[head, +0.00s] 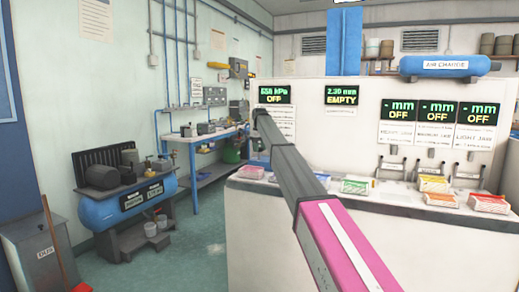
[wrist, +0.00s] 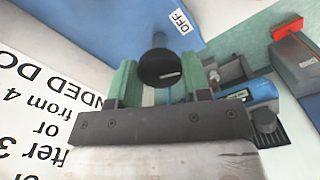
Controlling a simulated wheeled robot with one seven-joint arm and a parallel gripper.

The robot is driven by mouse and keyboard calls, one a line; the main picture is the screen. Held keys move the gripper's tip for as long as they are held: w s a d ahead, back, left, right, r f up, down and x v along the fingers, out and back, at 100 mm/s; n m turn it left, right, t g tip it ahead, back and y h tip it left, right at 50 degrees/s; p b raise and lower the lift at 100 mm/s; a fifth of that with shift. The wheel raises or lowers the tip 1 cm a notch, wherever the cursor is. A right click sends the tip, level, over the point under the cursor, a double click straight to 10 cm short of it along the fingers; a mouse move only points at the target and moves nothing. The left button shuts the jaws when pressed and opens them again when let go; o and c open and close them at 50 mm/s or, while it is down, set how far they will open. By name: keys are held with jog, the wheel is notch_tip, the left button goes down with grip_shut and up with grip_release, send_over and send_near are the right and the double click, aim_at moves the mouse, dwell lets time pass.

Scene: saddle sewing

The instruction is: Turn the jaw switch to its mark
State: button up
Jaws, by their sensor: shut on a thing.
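In the wrist view a dark round knob (wrist: 158,64), which looks like the jaw switch, sits between the two green fingers of my gripper (wrist: 162,74). A small white mark (wrist: 168,76) shows on its face. My gripper is shut on the knob. A white label reading OFF (wrist: 181,20) is on the blue surface beyond it. In the head view my arm reaches to the left end of the white panel, below the display reading 656 hPa OFF (head: 274,94). The knob is hidden there, and the fingers are not clear.
Displays reading EMPTY (head: 342,95) and OFF (head: 397,112) line the panel. Several coloured boxes, including a green one (head: 356,186), stand on the counter ledge. A blue compressor (head: 105,212) stands at left, with open floor between it and the counter.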

jog(key=shift+n, duration=1.6)
jog(key=o, duration=0.9)
jog(key=shift+o, duration=0.2)
jog(key=shift+r, duration=0.1)
notch_tip(320, 180, up, 11)
